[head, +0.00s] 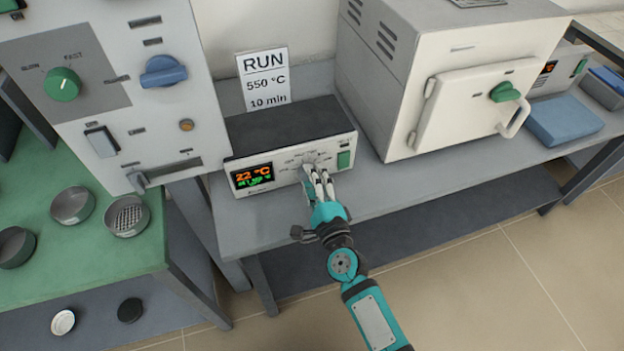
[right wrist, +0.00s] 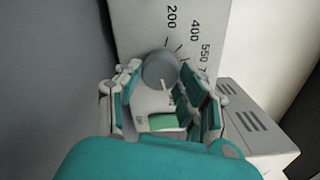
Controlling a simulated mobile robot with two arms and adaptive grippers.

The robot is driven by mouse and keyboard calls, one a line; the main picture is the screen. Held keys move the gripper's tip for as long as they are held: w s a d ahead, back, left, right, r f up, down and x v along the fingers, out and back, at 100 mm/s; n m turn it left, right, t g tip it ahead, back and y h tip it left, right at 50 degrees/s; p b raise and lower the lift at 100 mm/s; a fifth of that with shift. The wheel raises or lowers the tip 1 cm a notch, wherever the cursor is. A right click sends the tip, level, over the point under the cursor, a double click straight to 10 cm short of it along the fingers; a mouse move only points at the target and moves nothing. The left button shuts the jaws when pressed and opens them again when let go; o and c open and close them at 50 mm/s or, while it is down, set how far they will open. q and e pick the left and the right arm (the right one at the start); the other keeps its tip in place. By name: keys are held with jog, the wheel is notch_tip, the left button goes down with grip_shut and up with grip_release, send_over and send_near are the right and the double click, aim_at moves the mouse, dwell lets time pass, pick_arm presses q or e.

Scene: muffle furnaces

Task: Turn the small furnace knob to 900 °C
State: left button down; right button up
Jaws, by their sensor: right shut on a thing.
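The small furnace controller (head: 270,145) is a dark-topped box with a white front on the grey bench. Its display (head: 252,176) reads 22 °C in orange, with a smaller green line below. My right gripper (head: 318,172) is at the dial in the middle of this front. In the right wrist view, its fingers are closed around the round grey knob (right wrist: 160,68). Dial marks 200, 400, 550 and part of a 7 show beyond the knob; higher marks are hidden. A light pointer line shows on the knob's lower side. My left gripper is out of view.
A sign (head: 264,78) behind the controller reads RUN, 550 °C, 10 min. A white furnace (head: 470,100) with a green knob stands to the right. A tall panel (head: 110,60) with green and blue knobs is at the left. Bench front is clear.

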dwell(0.3)
jog(key=o, duration=1.2)
jog(key=v, duration=1.2)
